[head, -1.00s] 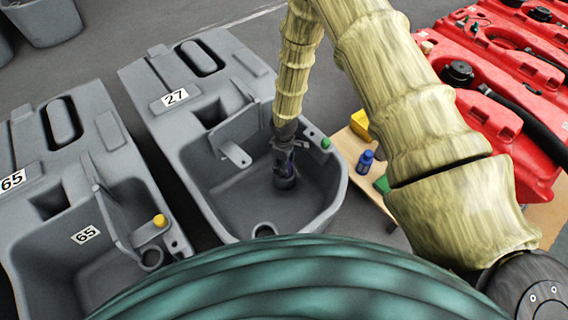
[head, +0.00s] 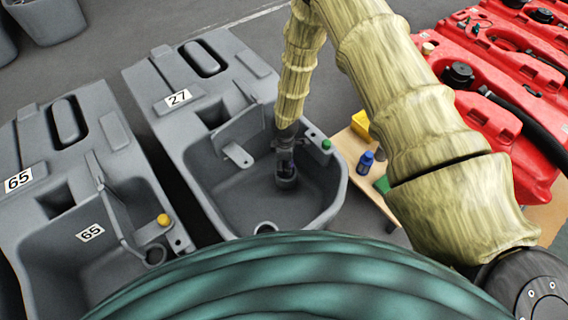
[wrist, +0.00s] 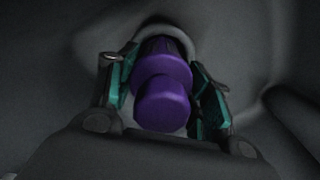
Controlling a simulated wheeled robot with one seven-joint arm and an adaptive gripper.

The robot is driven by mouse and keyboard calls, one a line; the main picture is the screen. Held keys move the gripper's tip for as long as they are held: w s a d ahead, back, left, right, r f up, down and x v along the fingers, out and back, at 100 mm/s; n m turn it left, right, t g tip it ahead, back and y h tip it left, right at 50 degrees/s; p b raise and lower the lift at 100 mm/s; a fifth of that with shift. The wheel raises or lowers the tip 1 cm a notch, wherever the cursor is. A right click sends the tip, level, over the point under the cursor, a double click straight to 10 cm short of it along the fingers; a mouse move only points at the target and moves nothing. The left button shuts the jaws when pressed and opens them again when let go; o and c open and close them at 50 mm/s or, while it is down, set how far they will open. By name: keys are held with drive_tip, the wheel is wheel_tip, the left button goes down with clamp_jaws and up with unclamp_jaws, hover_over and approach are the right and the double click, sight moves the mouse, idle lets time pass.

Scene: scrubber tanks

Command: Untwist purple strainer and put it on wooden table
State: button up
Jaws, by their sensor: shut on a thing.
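The purple strainer (wrist: 162,98) sits in the middle of the wrist view, with a round knob facing the camera and a ribbed part behind it. Behind it is a grey round collar (wrist: 183,36) inside the tank. My gripper (wrist: 166,98) is shut on the strainer, with a green-padded finger on each side. In the head view my gripper (head: 286,172) reaches down into the grey tank marked 27 (head: 212,160); the strainer is hardly visible there. The wooden table (head: 347,147) stands right of that tank, partly hidden by my arm.
A blue bottle (head: 366,162), a yellow bin (head: 361,125) and a green item (head: 382,184) are on the table. Another grey tank marked 65 (head: 45,205) stands at left. Red tanks (head: 480,95) stand at right. The tank walls surround my gripper.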

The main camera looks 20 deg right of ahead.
drive_tip(key=shift+n, duration=0.3)
drive_tip(key=o, duration=1.2)
drive_tip(key=shift+o, duration=0.4)
drive_tip(key=o, duration=0.5)
drive_tip(key=shift+r, duration=0.15)
drive_tip(key=shift+r+p, duration=2.9)
drive_tip(key=shift+r, duration=0.5)
